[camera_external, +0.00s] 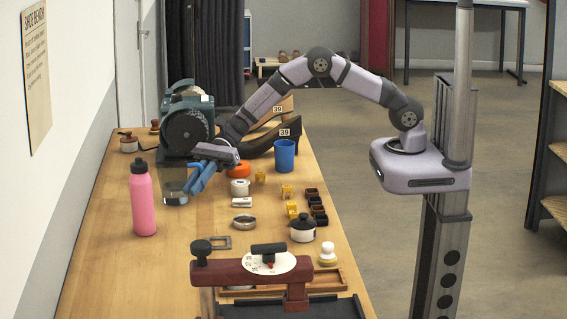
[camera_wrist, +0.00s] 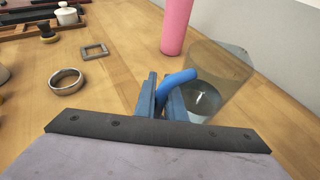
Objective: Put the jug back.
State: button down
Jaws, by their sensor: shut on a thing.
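The jug (camera_wrist: 215,80) is a clear, see-through vessel with a bright blue handle (camera_wrist: 178,80). In the wrist view my gripper (camera_wrist: 165,97) has its two blue-grey fingers shut on that handle, with the jug's body to the right of them. In the external view my gripper (camera_external: 203,177) is at the left side of the table, and the jug (camera_external: 173,186) shows faintly just left of it, below the dark teal machine. I cannot tell whether the jug's bottom touches the table.
A pink bottle (camera_external: 143,200) stands close to the jug's left. A dark teal machine (camera_external: 187,128) stands behind. A blue cup (camera_external: 284,156), orange ring (camera_external: 239,170), metal ring (camera_external: 243,224) and white pot (camera_external: 302,229) are to the right. Bare wood (camera_external: 105,255) lies at front left.

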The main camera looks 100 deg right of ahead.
jog(key=c, duration=1.8)
grip_release()
jog(key=shift+c, duration=0.2)
jog(key=shift+r+p, duration=0.2)
jog(key=shift+p, duration=0.1)
jog(key=shift+s+d, duration=0.15)
jog(key=shift+d, duration=0.15)
jog(key=b+v, duration=0.2)
jog(key=v, duration=0.9)
jog(key=shift+s, duration=0.15)
jog(key=shift+r, duration=0.1)
